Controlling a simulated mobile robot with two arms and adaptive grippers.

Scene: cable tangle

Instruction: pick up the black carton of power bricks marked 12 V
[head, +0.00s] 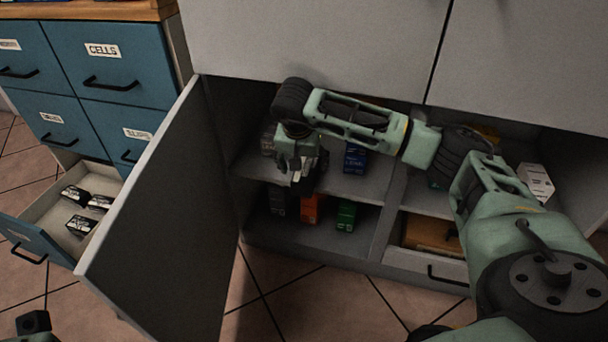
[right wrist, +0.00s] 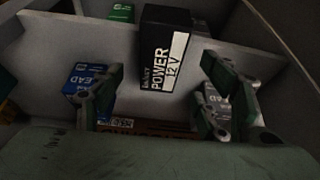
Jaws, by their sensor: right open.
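The black carton (right wrist: 162,58) with a white panel reading POWER 12 V stands upright in the right wrist view. My right gripper (right wrist: 165,92) is open, with its two fingers to the left and right of the carton in that view. Gaps show on both sides, and I see no contact. In the head view my right gripper (head: 302,168) reaches into the open cabinet at the front of its shelves, and I cannot single out the carton there. A dark and green part of my left gripper (head: 35,324) shows at the bottom left corner; its fingers are not clear.
A blue box (right wrist: 88,80) and a pale LEAD box (right wrist: 214,100) stand near the fingers. The lower shelf holds an orange box (head: 312,208) and a green box (head: 346,215). The open cabinet door (head: 165,215) stands left of my arm; an open drawer (head: 50,206) lies beyond.

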